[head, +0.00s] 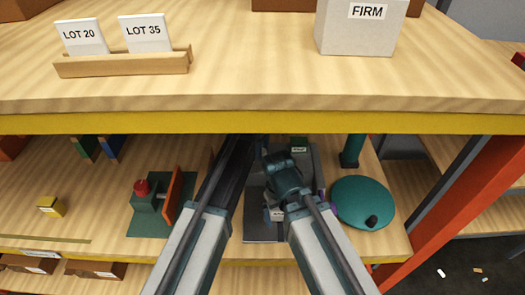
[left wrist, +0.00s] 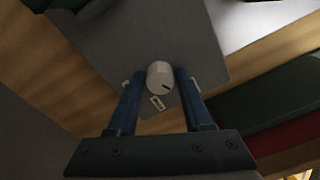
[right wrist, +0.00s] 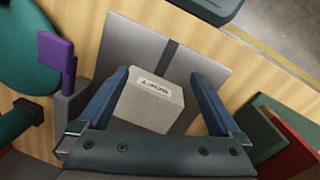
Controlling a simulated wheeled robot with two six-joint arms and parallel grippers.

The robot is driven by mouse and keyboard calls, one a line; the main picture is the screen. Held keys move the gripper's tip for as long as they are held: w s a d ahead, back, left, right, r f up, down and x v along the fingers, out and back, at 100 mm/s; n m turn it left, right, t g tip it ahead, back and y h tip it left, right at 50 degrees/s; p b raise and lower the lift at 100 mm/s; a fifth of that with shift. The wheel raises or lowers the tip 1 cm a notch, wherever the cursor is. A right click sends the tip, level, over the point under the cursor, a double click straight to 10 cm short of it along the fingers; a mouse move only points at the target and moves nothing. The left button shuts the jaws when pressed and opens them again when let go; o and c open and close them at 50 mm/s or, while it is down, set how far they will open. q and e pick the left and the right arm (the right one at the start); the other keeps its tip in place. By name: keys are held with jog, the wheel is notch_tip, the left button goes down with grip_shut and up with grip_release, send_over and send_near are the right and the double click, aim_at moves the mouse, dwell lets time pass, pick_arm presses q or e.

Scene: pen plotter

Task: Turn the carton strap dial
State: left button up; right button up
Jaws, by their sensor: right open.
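A small white round dial (left wrist: 160,76) with a dark pointer mark sits on a grey panel (left wrist: 118,40) in the left wrist view. A small marked label (left wrist: 157,103) lies beside it. My left gripper (left wrist: 160,72) is open, its fingers on either side of the dial with gaps visible. In the head view the upper shelf hides its tip. A pale carton (right wrist: 150,104) with a printed label stands on a grey plate (right wrist: 213,74) with a dark strip, in the right wrist view. My right gripper (right wrist: 160,74) is open, its fingers on both sides of the carton; contact is unclear.
A teal round disc (head: 350,204) with a black knob stands at the right. A green device with a red button (head: 141,187) stands at the left. A purple piece (right wrist: 56,52) is close to my right gripper.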

pick_arm(q)
grip_shut()
jog(key=shift+m, duration=0.4)
jog(key=m, duration=1.6)
jog(key=shift+a+m, duration=0.1)
jog(key=shift+m, duration=0.2)
jog(key=m, duration=0.6)
jog(key=shift+m, duration=0.4)
